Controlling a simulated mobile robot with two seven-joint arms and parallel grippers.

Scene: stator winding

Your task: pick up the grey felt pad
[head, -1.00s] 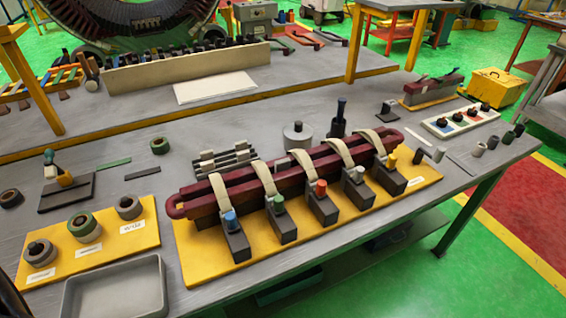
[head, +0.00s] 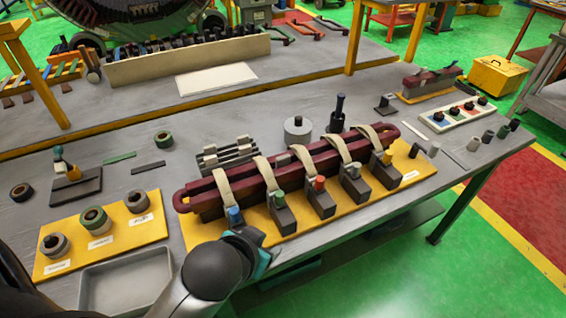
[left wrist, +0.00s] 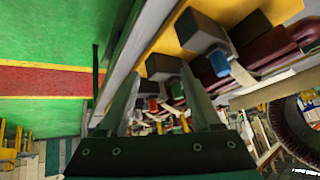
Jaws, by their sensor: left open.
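No piece is clearly marked as the grey felt pad. A thin dark grey strip (head: 147,168) lies flat on the table at left, beside a green strip (head: 119,157); it may be the pad, but I cannot tell. A flat grey piece (head: 458,158) lies at the table's right end. My left gripper (left wrist: 160,88) is open, with nothing seen between its fingers. In the head view it is at the front left corner of the yellow coil board (head: 425,168), apart from both grey pieces; its fingertips are hidden there. My right gripper is not in view.
A maroon coil (head: 290,168) with cream straps and several clamp blocks stands on the coil board. A grey tray (head: 85,290) and a yellow board with ring rolls (head: 160,228) are at front left. A grey cylinder (head: 298,131) and a dark upright tool (head: 338,113) stand behind the coil.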

